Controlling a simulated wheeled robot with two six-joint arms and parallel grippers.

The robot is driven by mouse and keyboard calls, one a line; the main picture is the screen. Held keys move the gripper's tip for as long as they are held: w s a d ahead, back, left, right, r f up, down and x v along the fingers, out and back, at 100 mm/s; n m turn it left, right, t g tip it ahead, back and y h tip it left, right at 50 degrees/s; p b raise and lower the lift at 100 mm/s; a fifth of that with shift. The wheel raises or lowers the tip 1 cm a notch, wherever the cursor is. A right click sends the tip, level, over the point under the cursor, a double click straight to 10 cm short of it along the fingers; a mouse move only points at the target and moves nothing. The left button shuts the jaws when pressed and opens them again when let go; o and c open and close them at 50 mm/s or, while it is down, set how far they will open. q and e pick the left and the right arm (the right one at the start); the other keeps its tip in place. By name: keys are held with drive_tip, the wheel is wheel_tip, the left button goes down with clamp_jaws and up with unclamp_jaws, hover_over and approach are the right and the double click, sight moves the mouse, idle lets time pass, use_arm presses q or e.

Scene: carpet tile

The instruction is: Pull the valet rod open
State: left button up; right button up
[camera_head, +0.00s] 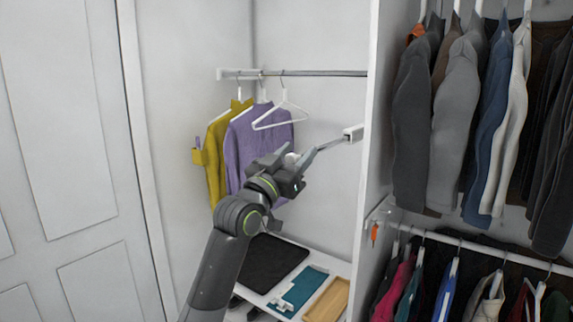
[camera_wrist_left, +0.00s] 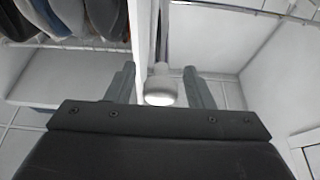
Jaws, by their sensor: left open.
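The valet rod (camera_head: 333,142) is a thin metal rod that comes out of a white mount (camera_head: 353,133) on the side panel. In the left wrist view the rod (camera_wrist_left: 162,38) ends in a round white knob (camera_wrist_left: 160,86). My left gripper (camera_head: 298,158) is open around the rod's end; its fingers also show in the left wrist view (camera_wrist_left: 159,76). The knob lies between the two fingers there, with a gap on each side. In the head view the fingers partly hide the rod's end. My right gripper is in neither view.
A purple sweater (camera_head: 258,145) and an empty white hanger (camera_head: 283,113) hang close behind my gripper from a rail (camera_head: 320,73). A white side panel (camera_head: 367,190) stands to the right, with jackets beyond. A shelf below holds a black mat (camera_head: 268,262) and a wooden tray (camera_head: 327,300).

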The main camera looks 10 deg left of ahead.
use_arm(q)
drive_tip(key=b+v, duration=0.5)
drive_tip(key=v, duration=1.2)
drive_tip(key=shift+s+a, duration=0.15)
drive_tip(key=shift+f, duration=0.1)
